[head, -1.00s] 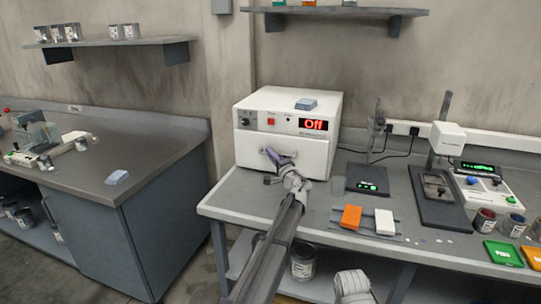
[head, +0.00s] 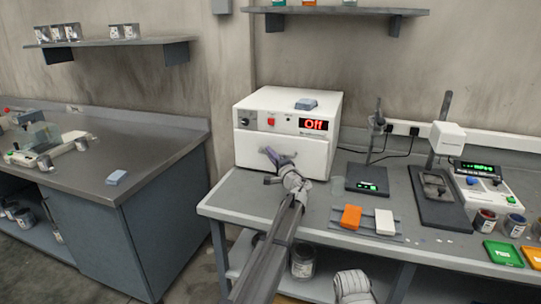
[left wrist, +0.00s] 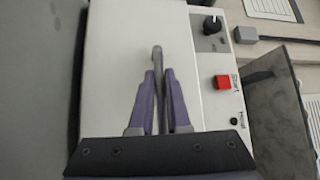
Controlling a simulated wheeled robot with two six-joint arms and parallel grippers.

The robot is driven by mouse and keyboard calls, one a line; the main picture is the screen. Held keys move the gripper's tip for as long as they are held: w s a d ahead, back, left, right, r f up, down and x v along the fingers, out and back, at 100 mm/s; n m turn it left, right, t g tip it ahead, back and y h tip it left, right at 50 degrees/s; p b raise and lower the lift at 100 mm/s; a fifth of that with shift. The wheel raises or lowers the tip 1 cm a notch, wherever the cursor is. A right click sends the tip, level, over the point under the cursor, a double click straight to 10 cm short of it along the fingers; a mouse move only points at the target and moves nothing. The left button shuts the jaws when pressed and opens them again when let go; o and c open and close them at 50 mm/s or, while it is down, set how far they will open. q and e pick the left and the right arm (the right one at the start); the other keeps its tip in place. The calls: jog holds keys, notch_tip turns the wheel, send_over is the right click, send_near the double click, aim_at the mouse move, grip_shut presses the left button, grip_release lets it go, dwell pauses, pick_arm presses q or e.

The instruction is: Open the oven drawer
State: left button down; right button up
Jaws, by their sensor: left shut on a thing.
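The white oven (head: 318,108) stands on the right-hand bench with its red display reading "Off". Its white drawer front (head: 308,157) is below the control panel and looks about flush with the body. My left gripper (head: 277,158) is at the left half of the drawer front. In the left wrist view, the purple fingers of this gripper (left wrist: 158,95) are shut on the grey drawer handle (left wrist: 157,57). My right gripper is not in view.
A blue-grey block (head: 306,104) lies on top of the oven. The bench (head: 232,198) is bare before the oven.

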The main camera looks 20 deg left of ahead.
pick_arm(q)
jog(key=shift+s, duration=0.1)
jog(key=s, duration=2.3)
jog(key=shift+a, duration=0.4)
jog(key=c, duration=0.9)
grip_release()
jog(key=b+v, duration=0.1)
jog(key=v, duration=0.7)
